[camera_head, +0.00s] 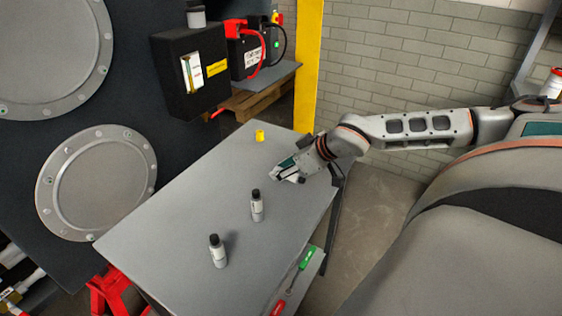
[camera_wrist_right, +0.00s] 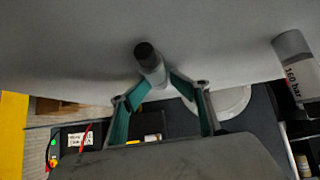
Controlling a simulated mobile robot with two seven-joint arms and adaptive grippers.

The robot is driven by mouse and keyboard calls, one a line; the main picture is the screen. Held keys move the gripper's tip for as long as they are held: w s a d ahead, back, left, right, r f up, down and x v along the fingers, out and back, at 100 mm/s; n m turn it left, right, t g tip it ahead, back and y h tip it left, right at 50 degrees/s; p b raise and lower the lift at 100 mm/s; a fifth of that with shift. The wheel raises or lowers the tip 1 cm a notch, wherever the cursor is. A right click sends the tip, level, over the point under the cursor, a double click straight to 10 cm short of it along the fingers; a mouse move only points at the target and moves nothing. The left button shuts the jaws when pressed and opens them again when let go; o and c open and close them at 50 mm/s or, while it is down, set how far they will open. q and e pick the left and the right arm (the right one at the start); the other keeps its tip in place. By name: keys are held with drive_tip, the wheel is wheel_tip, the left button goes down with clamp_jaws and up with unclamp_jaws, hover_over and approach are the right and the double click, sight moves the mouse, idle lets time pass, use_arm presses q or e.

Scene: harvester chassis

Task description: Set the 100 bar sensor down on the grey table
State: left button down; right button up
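The grey table (camera_head: 175,215) fills the middle of the head view. My right gripper (camera_head: 283,174) is low over its right side. In the right wrist view my right gripper (camera_wrist_right: 162,82) is shut on a white sensor (camera_wrist_right: 155,70) with a black end. The black end lies beyond the fingertips, towards the table side. Its label is not readable, and I cannot tell whether it touches the table. Two similar sensors, a middle one (camera_head: 257,206) and a front one (camera_head: 218,251), stand upright on the table. My left gripper is not in view.
A sensor marked 160 bar (camera_wrist_right: 293,75) shows at the right of the right wrist view. A small yellow part (camera_head: 259,135) sits near the table's back. A black box (camera_head: 190,85) hangs on the chassis. A green-handled tool (camera_head: 306,258) lies below the table's right edge. The table's left half is clear.

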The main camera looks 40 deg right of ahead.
drive_tip(key=shift+s+f, duration=0.4)
drive_tip(key=shift+f, duration=0.25)
drive_tip(key=shift+s+d+r, duration=0.2)
drive_tip(key=shift+r, duration=0.25)
drive_tip(key=shift+v, duration=0.85)
drive_tip(key=r+v, duration=0.1)
drive_tip(key=v, duration=0.8)
drive_tip(key=shift+r, duration=0.2)
drive_tip(key=shift+w+a, duration=0.15)
